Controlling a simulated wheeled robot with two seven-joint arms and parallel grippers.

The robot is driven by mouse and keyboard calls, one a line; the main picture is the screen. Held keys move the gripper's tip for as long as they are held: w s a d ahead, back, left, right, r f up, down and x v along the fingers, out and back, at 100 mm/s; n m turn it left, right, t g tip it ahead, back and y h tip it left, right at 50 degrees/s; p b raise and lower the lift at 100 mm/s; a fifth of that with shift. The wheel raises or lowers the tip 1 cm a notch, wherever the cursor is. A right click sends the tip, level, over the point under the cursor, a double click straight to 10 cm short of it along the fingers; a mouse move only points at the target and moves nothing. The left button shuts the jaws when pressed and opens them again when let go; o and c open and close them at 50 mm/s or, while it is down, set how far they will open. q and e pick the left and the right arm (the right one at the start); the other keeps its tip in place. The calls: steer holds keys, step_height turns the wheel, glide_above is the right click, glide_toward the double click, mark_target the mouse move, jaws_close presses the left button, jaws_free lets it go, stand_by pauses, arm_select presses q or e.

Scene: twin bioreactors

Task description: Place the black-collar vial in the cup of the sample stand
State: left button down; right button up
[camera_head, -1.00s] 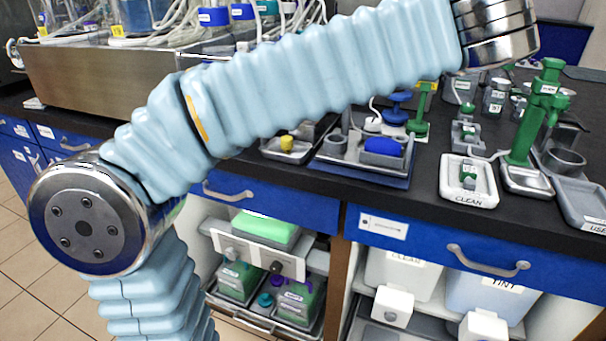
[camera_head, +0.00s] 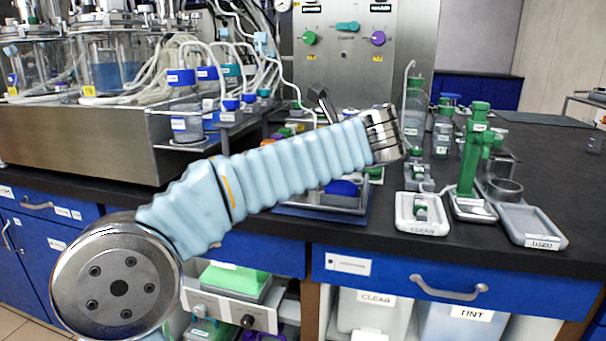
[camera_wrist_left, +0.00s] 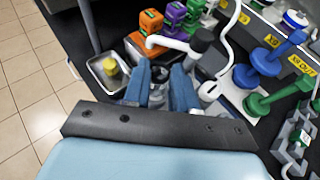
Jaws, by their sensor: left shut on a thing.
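In the left wrist view my left gripper (camera_wrist_left: 160,92) is shut on a small vial with a dark round top (camera_wrist_left: 159,75), which appears to be the black-collar vial. Its lower part is hidden between the blue fingers. In the head view my left arm crosses from the lower left to the middle, and its fingers and the vial are hidden or cannot be made out. I cannot tell for sure which fixture is the sample stand. My right gripper is not in view.
A white tray marked CLEAN (camera_head: 423,226) and a grey tray marked USED (camera_head: 535,228) lie near the bench's front edge. A small metal tray with a yellow item (camera_wrist_left: 110,68) is left of the fingers. Blue (camera_wrist_left: 262,62) and green fixtures stand to their right. Bioreactor vessels and tubing fill the back left.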

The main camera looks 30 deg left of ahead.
arm_select(q)
steer(key=shift+w+a+f, duration=0.15)
steer(key=shift+w+f, duration=0.1)
steer(key=shift+f, duration=0.15)
steer(key=shift+w+f+b, duration=0.1)
steer(key=shift+f+b, duration=0.4)
steer(key=shift+f, duration=1.1)
steer(key=shift+f, duration=0.15)
steer(key=c, duration=0.9)
jaws_free()
steer(key=shift+r, duration=0.25)
steer(key=p+v, duration=0.1)
steer(key=v, duration=1.1)
steer(key=shift+f, duration=0.1)
